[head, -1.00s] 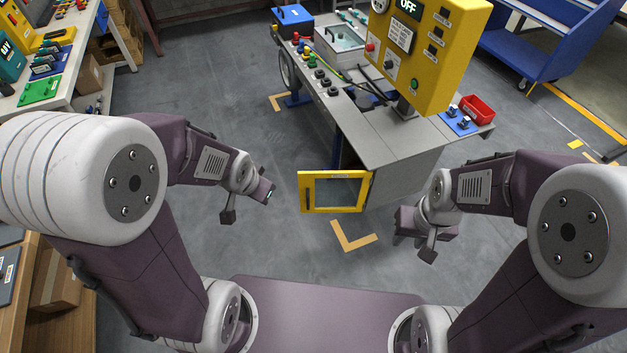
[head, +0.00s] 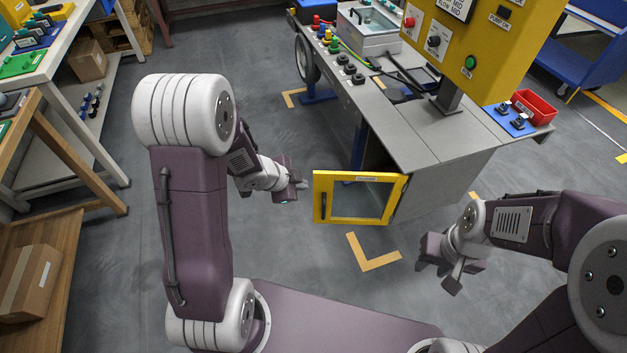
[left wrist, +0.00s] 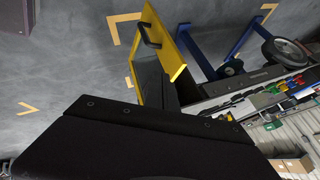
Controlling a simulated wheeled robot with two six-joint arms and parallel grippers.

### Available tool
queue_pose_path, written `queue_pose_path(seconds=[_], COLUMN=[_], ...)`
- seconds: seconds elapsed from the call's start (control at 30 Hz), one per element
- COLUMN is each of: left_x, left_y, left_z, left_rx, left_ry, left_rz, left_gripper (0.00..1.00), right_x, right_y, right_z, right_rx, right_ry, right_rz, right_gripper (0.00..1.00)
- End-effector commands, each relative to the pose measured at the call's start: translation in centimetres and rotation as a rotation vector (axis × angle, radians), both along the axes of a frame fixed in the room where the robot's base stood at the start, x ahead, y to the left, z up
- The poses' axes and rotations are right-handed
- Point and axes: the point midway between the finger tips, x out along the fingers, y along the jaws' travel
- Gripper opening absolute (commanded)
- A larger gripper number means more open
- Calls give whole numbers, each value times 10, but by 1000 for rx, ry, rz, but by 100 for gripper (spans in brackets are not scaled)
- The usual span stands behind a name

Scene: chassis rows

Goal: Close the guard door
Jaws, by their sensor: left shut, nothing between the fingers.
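The guard door (head: 360,198) has a yellow frame, a clear window and a dark handle (head: 323,202) on its left side. It stands swung open from the grey bench (head: 445,175), which has a dark opening behind it. My left gripper (head: 303,185) is shut and empty, just left of the door's handle side and apparently apart from it. In the left wrist view the door (left wrist: 172,45) shows nearly edge-on with its handle (left wrist: 150,36) beyond my gripper's dark body. My right gripper (head: 436,277) hangs right of the door, its fingers too unclear to judge.
A yellow control box (head: 480,50) stands on the bench, with a red bin (head: 533,107) at its right end. A wooden table with a cardboard box (head: 28,283) is at the left. Grey floor around the door is clear, with orange corner marks (head: 373,262).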

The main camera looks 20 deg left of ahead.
Motion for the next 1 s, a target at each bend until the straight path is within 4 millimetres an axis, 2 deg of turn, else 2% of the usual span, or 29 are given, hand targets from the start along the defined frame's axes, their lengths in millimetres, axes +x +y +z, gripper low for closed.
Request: queue_pose_path(seconds=[0.03,0.37,0.43,0.6,1.0], left_x=[4,44,56,77,83], left_y=[-3,-22,-20,-15,-13], left_z=[-16,-72,-64,-65,-67], left_rx=[0,0,1,0,1], left_ry=[3,2,-1,0,0], left_rz=[-3,-2,0,0,0], left_gripper=[0,0,0,0,0], right_x=[0,0,0,0,0], right_y=[0,0,0,0,0], right_z=[-12,-47,-35,-28,-27], right_rx=[0,0,0,0,0], right_ry=[0,1,2,0,1], right_rz=[0,0,0,0,0], right_gripper=[36,36,36,36,36])
